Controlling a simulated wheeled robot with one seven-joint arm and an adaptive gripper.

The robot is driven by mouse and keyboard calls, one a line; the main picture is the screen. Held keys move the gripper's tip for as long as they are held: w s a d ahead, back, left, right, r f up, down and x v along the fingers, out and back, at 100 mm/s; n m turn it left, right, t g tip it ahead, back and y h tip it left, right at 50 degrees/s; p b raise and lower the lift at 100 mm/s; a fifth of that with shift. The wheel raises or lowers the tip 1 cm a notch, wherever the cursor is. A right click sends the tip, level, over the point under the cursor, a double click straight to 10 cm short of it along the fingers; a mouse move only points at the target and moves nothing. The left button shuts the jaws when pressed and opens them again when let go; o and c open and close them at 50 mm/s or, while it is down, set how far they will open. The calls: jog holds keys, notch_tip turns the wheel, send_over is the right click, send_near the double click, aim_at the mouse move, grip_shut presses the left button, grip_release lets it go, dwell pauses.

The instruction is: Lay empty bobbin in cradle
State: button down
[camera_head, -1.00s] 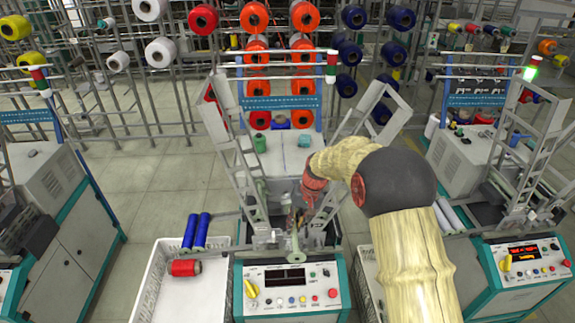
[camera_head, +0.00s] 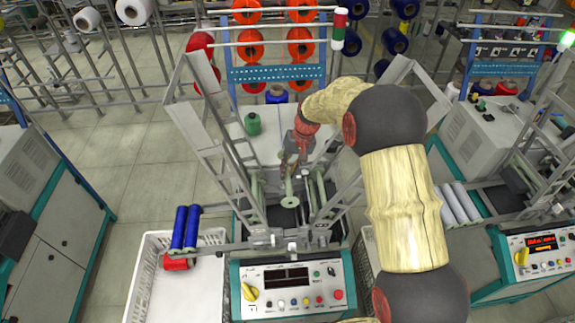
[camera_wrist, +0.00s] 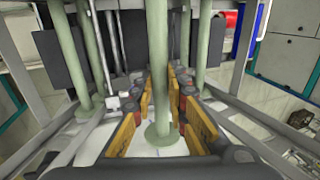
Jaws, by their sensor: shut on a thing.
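My gripper (camera_head: 290,165) is shut on a pale green empty bobbin (camera_head: 289,201) between the two tilted grey arms of the middle winding machine. The cradle (camera_head: 270,238) is the grey frame behind the control panel. Pale green rods flank the bobbin, one at left (camera_head: 257,186) and one at right (camera_head: 320,186). The bobbin appears above the cradle; contact cannot be told.
The control panel (camera_head: 290,285) is in front. A green cone (camera_head: 252,124) stands behind. Tilted arms (camera_head: 195,125) leave little side room.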

jog(key=shift+s+f, duration=0.15)
jog(key=shift+f, duration=0.45)
jog(key=shift+f+b, duration=1.55)
jog(key=shift+f, duration=0.95)
jog(key=shift+f, duration=0.1)
jog(key=shift+f+b, duration=1.7)
jog(key=shift+f, duration=1.2)
jog(key=shift+f+b, duration=1.7)
jog(key=shift+f, duration=1.55)
jog(key=c, duration=1.7)
grip_release()
